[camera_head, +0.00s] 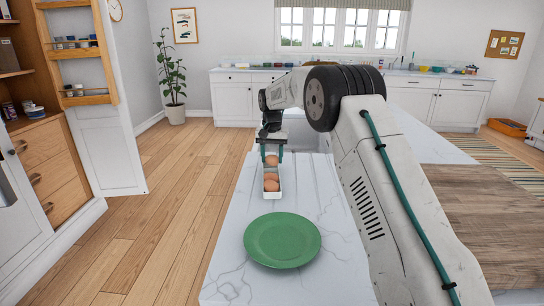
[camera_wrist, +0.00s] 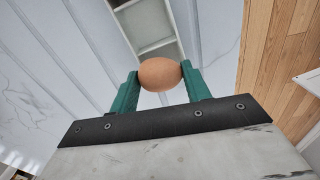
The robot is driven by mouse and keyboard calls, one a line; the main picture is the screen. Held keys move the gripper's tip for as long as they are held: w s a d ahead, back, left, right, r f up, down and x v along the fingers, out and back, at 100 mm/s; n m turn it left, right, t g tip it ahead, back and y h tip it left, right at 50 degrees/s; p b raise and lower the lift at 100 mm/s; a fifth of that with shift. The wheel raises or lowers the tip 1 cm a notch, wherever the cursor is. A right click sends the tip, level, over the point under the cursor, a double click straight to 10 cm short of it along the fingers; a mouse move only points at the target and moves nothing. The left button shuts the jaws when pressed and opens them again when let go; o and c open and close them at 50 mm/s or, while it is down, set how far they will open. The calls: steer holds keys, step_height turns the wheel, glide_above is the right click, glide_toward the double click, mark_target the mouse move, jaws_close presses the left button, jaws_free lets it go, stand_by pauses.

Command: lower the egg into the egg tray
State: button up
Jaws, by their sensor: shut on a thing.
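My gripper (camera_head: 272,153) is shut on a brown egg (camera_wrist: 160,74), which sits between the two green fingertips in the wrist view. In the head view the held egg (camera_head: 271,160) is at the far end of the white egg tray (camera_head: 272,196). Brown eggs (camera_head: 271,186) sit in the nearer part of the tray. In the wrist view the tray (camera_wrist: 177,22) lies beyond the held egg, and the compartments in sight look empty. The egg's underside is hidden, so I cannot tell how high it is above the tray.
A green plate (camera_head: 282,240) lies on the marble counter (camera_head: 235,285), nearer than the tray. A wooden board (camera_head: 480,215) is at the right. An open door with racks (camera_head: 85,55) stands at the left over the wooden floor. The counter left of the tray is clear.

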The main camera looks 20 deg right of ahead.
steer(key=o, duration=0.7)
steer(key=shift+r, duration=0.1)
step_height(320, 180, up, 8)
steer(key=shift+f, duration=0.25)
steer(key=shift+r, duration=0.1)
steer(key=shift+n+g, duration=0.4)
steer(key=shift+n, duration=0.2)
steer(key=f, duration=0.1)
steer(key=s+f, duration=0.2)
steer(key=shift+s+a+f, duration=0.1)
steer(key=shift+s+f, duration=0.15)
steer(key=shift+f, duration=0.15)
steer(key=s+a+r+n, duration=0.1)
steer(key=s+r, duration=0.1)
steer(key=s, duration=1.6)
steer(key=s+a+r+n+t, duration=0.1)
steer(key=s+r, duration=0.2)
steer(key=s, duration=1.5)
steer(key=s+a+r+n+t, duration=0.1)
steer(key=s+r+n, duration=0.1)
steer(key=s, duration=1.6)
steer(key=shift+s+a+r, duration=0.1)
steer(key=shift+s+r, duration=0.15)
steer(key=shift+s, duration=0.15)
